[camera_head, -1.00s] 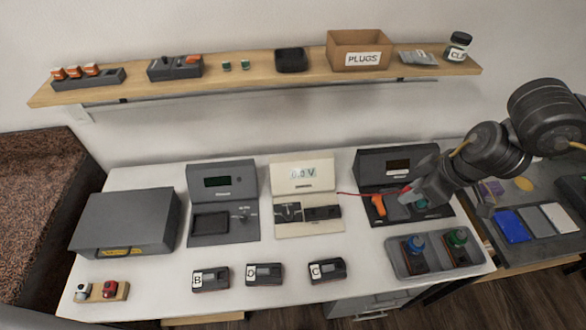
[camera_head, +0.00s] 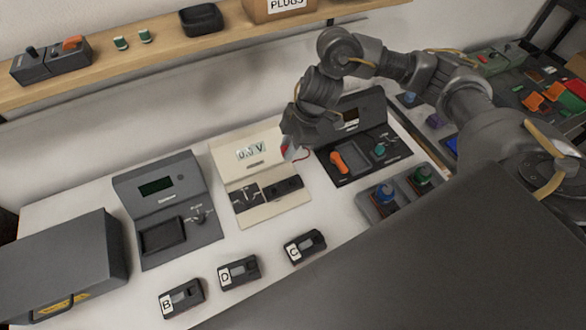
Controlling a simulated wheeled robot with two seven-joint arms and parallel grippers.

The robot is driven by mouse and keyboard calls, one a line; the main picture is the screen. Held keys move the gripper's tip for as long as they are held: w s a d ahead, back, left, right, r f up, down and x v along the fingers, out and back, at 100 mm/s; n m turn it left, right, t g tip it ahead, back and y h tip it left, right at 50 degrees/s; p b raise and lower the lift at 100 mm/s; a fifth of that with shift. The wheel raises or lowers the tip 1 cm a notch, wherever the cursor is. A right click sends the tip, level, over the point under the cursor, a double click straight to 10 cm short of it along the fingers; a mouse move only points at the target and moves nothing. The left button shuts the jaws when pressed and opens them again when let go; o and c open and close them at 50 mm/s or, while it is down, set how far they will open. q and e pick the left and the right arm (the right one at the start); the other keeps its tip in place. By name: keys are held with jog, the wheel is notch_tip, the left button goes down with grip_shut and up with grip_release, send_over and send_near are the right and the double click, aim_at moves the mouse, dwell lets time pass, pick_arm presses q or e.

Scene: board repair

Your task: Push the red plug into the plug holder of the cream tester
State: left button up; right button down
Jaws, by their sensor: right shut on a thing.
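The cream tester (camera_head: 257,173) stands on the white table near the middle, its display lit. Its lower deck bears a dark slotted block (camera_head: 247,197) on the left and a black block (camera_head: 283,187) on the right. I cannot tell for sure which one is the plug holder. My right gripper (camera_head: 288,149) is shut on the red plug (camera_head: 284,150) at the upper right side of the tester, apart from both blocks. Little of the plug shows past the fingers. My left gripper is not in view.
A dark tester (camera_head: 345,172) with an orange lever stands close on the right, a grey tester (camera_head: 150,208) on the left. Several labelled black modules (camera_head: 238,270) lie in front. A shelf (camera_head: 130,67) runs behind.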

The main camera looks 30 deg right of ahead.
pick_arm(q)
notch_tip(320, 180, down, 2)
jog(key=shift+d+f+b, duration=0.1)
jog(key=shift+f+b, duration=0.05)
jog(key=shift+b, duration=0.5)
pick_arm(e)
notch_tip(320, 180, down, 7)
jog(key=s+d+n, duration=0.1)
jog(key=shift+r+n+g, duration=0.15)
jog(key=shift+n+g, duration=0.25)
notch_tip(320, 180, down, 4)
jog(key=b, duration=0.4)
jog(key=shift+b, duration=0.3)
jog(key=shift+d+f, duration=0.1)
jog(key=shift+f, duration=0.6)
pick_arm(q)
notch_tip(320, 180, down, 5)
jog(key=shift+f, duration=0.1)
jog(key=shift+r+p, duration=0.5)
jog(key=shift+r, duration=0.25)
pick_arm(e)
jog(key=shift+f, duration=0.4)
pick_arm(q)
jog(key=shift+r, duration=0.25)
pick_arm(e)
jog(key=shift+f, duration=0.15)
